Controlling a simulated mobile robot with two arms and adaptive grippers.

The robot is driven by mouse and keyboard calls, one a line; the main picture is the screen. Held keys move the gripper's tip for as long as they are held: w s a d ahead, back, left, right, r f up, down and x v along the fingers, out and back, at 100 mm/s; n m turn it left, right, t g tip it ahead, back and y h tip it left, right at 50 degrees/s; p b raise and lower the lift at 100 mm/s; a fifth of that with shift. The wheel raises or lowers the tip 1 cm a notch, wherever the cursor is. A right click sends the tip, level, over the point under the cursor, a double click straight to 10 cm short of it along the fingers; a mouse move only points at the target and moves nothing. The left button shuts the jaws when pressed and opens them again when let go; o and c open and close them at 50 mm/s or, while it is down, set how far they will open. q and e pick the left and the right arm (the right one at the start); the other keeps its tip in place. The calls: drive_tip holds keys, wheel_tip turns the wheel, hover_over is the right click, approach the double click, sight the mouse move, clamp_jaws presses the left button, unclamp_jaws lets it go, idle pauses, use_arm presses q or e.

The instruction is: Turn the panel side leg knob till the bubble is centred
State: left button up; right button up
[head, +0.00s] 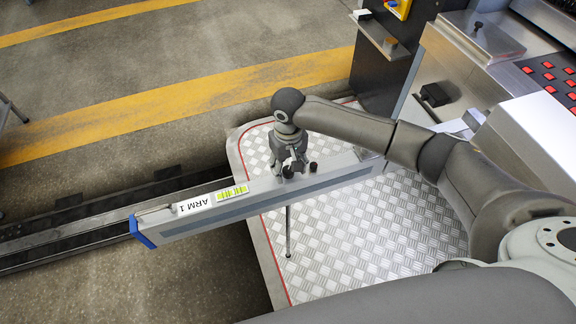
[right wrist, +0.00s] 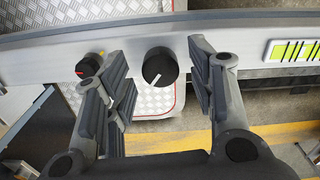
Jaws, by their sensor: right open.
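The long grey beam labelled ARM 1 (head: 250,208) carries a yellow-green level strip (head: 233,192); its bubble is too small to make out. The strip also shows at the right of the right wrist view (right wrist: 292,50). Two black knobs sit on the beam. One with a white mark (right wrist: 158,67) lies between my right fingers. The other, with a red-and-yellow mark (right wrist: 90,66), is on the panel side (head: 313,168), partly behind the left-hand finger. My right gripper (head: 289,168) points down at the beam, open (right wrist: 163,80), with visible gaps beside the white-marked knob. My left gripper is out of view.
A thin leg (head: 288,230) stands under the beam on the red-edged chequered plate (head: 350,235). The machine panel with red buttons (head: 553,76) is at the right. A blue end cap (head: 142,232) closes the beam. Open floor lies at the left.

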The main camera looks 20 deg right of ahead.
drive_tip(key=shift+f, duration=0.2)
drive_tip(key=shift+c, duration=0.4)
drive_tip(key=c, duration=0.9)
drive_tip(key=n+p, duration=0.2)
drive_tip(key=shift+a+r+p, duration=0.1)
drive_tip(key=shift+r+p, duration=0.25)
drive_tip(key=shift+p, duration=0.05)
drive_tip(key=shift+c, duration=0.2)
drive_tip(key=shift+f+n+p, duration=0.1)
drive_tip(key=shift+n+p, duration=0.5)
drive_tip(key=shift+n, duration=0.2)
drive_tip(key=shift+f+n, duration=0.15)
drive_tip(key=shift+n, duration=0.35)
drive_tip(key=o, duration=1)
